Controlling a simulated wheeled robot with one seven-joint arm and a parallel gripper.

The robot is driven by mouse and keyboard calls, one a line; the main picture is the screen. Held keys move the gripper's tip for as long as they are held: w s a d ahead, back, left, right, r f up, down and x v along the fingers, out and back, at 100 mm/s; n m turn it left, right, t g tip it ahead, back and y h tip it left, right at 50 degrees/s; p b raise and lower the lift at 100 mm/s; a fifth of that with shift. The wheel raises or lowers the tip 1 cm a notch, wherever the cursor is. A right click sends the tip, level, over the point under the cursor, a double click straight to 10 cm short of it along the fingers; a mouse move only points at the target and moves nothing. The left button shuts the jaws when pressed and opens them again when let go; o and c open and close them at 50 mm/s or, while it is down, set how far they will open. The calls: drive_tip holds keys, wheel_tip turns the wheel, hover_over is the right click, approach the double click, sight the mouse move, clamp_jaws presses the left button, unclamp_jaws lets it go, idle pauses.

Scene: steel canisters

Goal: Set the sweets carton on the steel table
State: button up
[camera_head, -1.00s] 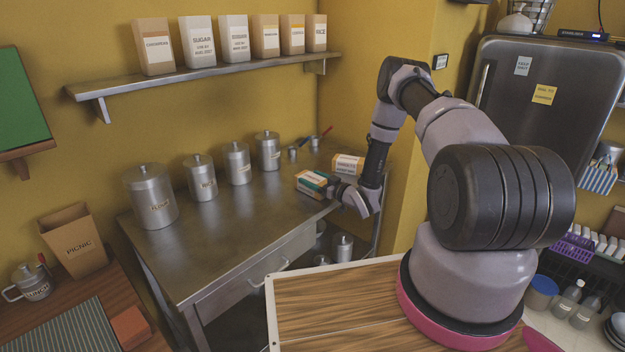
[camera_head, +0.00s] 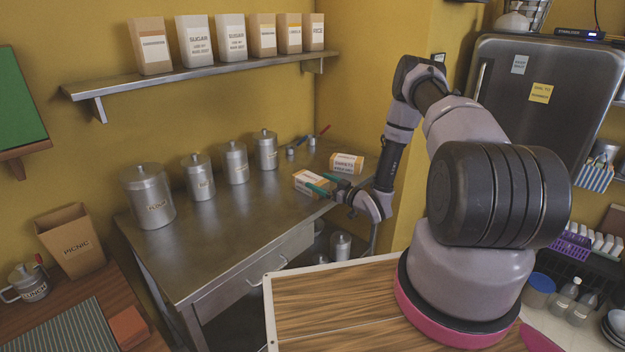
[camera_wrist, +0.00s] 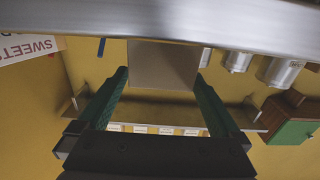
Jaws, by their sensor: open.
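A carton lettered SWEETS (camera_wrist: 25,48) is partly in the upper left of the wrist view. It appears to be the white-and-orange carton (camera_head: 347,163) lying at the back right of the steel table (camera_head: 235,240). A second carton (camera_head: 306,182) lies on the table at its right front edge, its label unreadable in the head view. My gripper (camera_head: 322,183) is open at this nearer carton. In the wrist view, my green fingertips (camera_wrist: 161,78) stand either side of its plain brown end (camera_wrist: 165,64). I cannot tell whether they touch it.
Several steel canisters (camera_head: 200,177) line the table's wall side. A wall shelf (camera_head: 200,75) holds several packets. The front left of the tabletop is clear.

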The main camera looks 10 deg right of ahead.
drive_tip(key=v, duration=0.7)
drive_tip(key=w+d+r+m+g+h, duration=0.1)
drive_tip(key=w+d+r+h, duration=0.25)
drive_tip(key=r, duration=0.35)
drive_tip(key=w+d+r+g+h, duration=0.1)
drive_tip(key=w+d+r+h, duration=0.1)
drive_tip(key=w+r, duration=0.4)
drive_tip(key=s+d+r+m+g+h, duration=0.1)
drive_tip(key=s+r+m+h, duration=0.15)
drive_tip(key=r, duration=0.75)
drive_tip(key=s+d+r+m+h, duration=0.2)
drive_tip(key=s+r, duration=0.1)
drive_tip(key=r, duration=0.7)
drive_tip(key=s+a+r+m+g+h, duration=0.2)
drive_tip(key=s+r+m, duration=0.1)
drive_tip(key=s+r, duration=0.9)
drive_tip(key=s+a+r+m+g+y, duration=0.1)
drive_tip(key=s+a, duration=0.3)
drive_tip(key=s, duration=0.7)
drive_tip(key=s+a+r+m+g+y, duration=0.1)
drive_tip(key=s+a, duration=0.3)
drive_tip(key=s, duration=0.7)
drive_tip(key=shift+s+m+g+y, duration=0.3)
drive_tip(key=shift+m+y, duration=0.15)
drive_tip(key=shift+y, duration=0.35)
drive_tip(key=shift+d, duration=0.15)
